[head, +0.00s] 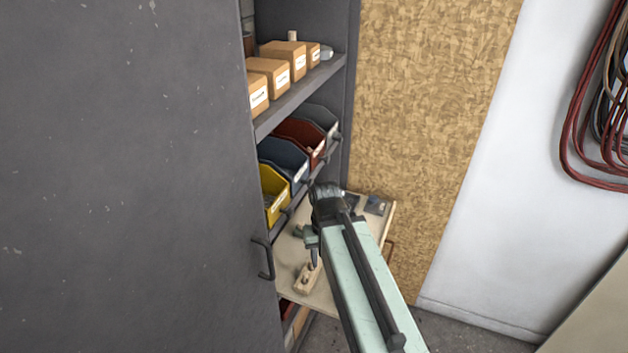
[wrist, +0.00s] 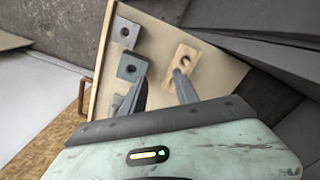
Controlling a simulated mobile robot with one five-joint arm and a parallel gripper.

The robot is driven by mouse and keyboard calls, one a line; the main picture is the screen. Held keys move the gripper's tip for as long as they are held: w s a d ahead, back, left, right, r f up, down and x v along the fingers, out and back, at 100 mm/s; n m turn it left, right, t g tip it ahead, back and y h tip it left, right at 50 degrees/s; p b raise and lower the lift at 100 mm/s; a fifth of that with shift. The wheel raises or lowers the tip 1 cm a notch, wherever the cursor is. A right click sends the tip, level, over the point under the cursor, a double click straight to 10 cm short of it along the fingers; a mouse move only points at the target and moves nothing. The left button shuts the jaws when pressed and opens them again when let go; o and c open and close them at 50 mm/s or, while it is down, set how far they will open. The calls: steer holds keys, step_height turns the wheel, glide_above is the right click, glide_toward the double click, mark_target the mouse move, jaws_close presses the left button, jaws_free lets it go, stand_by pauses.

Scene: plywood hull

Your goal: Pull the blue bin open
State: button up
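The blue bin (head: 283,158) sits on a cabinet shelf in the head view, between a yellow bin (head: 274,196) and a red bin (head: 302,139). It has a pale label and a dark handle on its front and looks in line with its neighbours. My gripper (head: 314,258) hangs in front of and below the bins, over a pale pull-out board (head: 289,262), apart from the blue bin. In the wrist view the two fingers (wrist: 160,77) are spread with nothing between them. The blue bin does not show clearly in the wrist view.
A wooden block (head: 307,279) and grey blocks (wrist: 132,67) lie on the board beneath my gripper. A grey cabinet door (head: 130,170) with a handle fills the left. Cardboard boxes (head: 270,80) stand on the shelf above. A plywood panel (head: 430,120) is on the right.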

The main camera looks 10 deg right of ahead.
steer(key=shift+o, duration=1.2)
steer(key=shift+w, duration=0.1)
steer(key=n+t+y+b, duration=0.8)
steer(key=n+t+y, duration=0.3)
steer(key=n+y, duration=0.3)
glide_toward(313, 184)
steer(key=shift+m+y, duration=0.3)
steer(key=x, duration=0.8)
steer(key=shift+w+a, duration=0.1)
steer(key=shift+a, duration=0.05)
